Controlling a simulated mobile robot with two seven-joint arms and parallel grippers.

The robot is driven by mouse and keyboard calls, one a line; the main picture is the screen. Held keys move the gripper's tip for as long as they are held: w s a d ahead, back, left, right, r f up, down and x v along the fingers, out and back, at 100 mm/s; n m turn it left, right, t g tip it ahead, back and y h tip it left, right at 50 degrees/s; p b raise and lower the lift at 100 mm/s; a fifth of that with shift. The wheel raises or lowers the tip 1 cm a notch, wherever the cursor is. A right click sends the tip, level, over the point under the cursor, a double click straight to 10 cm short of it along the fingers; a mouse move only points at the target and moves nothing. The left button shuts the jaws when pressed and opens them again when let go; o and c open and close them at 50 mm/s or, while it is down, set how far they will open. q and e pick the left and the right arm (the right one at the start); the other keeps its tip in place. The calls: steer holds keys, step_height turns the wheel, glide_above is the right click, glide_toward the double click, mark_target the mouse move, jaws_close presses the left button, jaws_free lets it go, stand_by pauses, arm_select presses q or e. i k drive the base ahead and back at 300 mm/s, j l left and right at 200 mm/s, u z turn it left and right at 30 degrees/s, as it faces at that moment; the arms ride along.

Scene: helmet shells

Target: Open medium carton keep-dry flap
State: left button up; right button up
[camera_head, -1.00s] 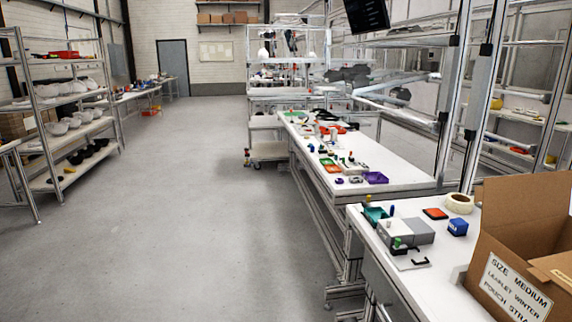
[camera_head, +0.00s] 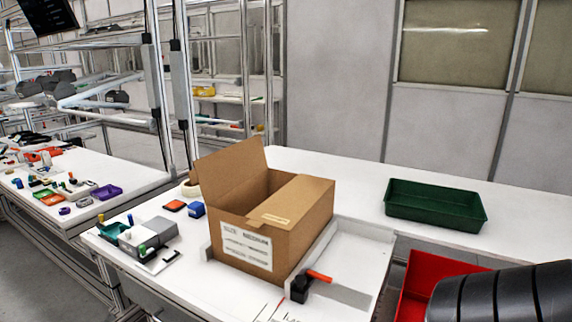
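The medium carton (camera_head: 296,239) is a brown cardboard box on the white workbench, in the middle of the head view. A white label (camera_head: 246,248) is on its front face. One flap (camera_head: 231,175) stands up at the left. Another flap (camera_head: 297,199) lies folded over the right part of the top and bears a small pale label (camera_head: 275,219). The box interior shows as a gap between the two flaps. The writing on the labels is too small to read surely. Neither of my grippers is in view.
A green tray (camera_head: 436,222) stands on the bench behind the carton to the right. A red bin (camera_head: 416,285) sits at the lower right, partly behind a dark ribbed shape. A black and orange tool (camera_head: 301,287) lies by the carton's front corner. Small parts crowd the left.

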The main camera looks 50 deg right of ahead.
mark_target(284, 210)
steer(key=z, duration=1.3)
steer(key=j+u, duration=0.1)
steer(key=j, duration=0.5)
steer(key=i+j, duration=0.15)
steer(key=j, duration=0.4)
steer(key=u, duration=0.05)
